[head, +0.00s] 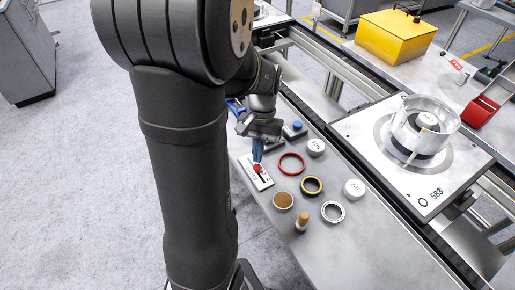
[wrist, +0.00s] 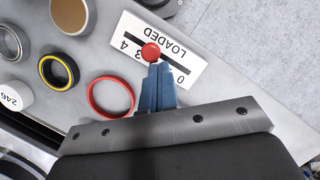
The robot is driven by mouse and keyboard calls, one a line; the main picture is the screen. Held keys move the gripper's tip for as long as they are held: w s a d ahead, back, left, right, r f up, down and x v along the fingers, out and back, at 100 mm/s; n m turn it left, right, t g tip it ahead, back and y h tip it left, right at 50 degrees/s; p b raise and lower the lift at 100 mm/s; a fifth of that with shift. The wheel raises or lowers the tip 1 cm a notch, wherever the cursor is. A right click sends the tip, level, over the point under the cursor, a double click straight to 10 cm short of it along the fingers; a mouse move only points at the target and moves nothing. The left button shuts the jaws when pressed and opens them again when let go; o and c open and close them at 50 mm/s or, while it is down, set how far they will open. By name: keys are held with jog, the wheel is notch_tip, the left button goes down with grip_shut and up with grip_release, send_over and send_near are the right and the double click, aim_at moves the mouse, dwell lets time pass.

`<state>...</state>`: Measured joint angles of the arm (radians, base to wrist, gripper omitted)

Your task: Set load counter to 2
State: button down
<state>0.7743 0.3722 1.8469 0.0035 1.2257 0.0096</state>
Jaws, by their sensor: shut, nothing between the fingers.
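The load counter is a white plate (head: 262,180) near the bench's left edge, with a dark slot and a red round knob (head: 257,168). In the wrist view the plate (wrist: 176,37) reads LOADED upside down. Digits 4, 3 and 0 show; the digits between 3 and 0 are hidden by my fingers. The knob (wrist: 151,52) stands around mid-slot, close to the 3; its exact mark cannot be told. My gripper (wrist: 156,70) is shut and empty, its blue fingertips right beside the knob on the 0 side. Contact cannot be told. In the head view my gripper (head: 258,154) is above the plate.
A red ring (head: 291,164), a black-yellow ring (head: 312,186), a brown disc (head: 283,201), a metal ring (head: 333,211), white weights (head: 354,188) and a wooden-topped peg (head: 302,222) lie nearby. A blue-buttoned box (head: 295,130) is behind.

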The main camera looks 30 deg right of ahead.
jog(key=w+d, duration=0.3)
jog(key=shift+r, duration=0.35)
jog(key=v, duration=1)
jog(key=s+f+m+t+y, duration=0.15)
jog(key=s+m+t, duration=0.25)
jog(key=s+t, duration=1.1)
jog(key=a+f+g, duration=0.1)
jog(key=f, duration=0.1)
jog(key=a+f+g, duration=0.1)
jog(key=f+g, duration=0.1)
jog(key=f, duration=0.1)
jog(key=a+f+g, duration=0.1)
jog(key=f+g, duration=0.1)
jog(key=f, duration=0.1)
jog(key=shift+w+a+f, duration=0.15)
jog(key=shift+w+f, duration=0.05)
jog(key=shift+w, duration=0.15)
jog(key=w, duration=0.1)
jog(key=w+a, duration=0.1)
jog(key=shift+w+a+f, duration=0.1)
jog(key=shift+w+f, duration=0.2)
jog(key=shift+w+a+f, duration=0.1)
jog(key=shift+w+a, duration=0.15)
jog(key=shift+w, duration=0.2)
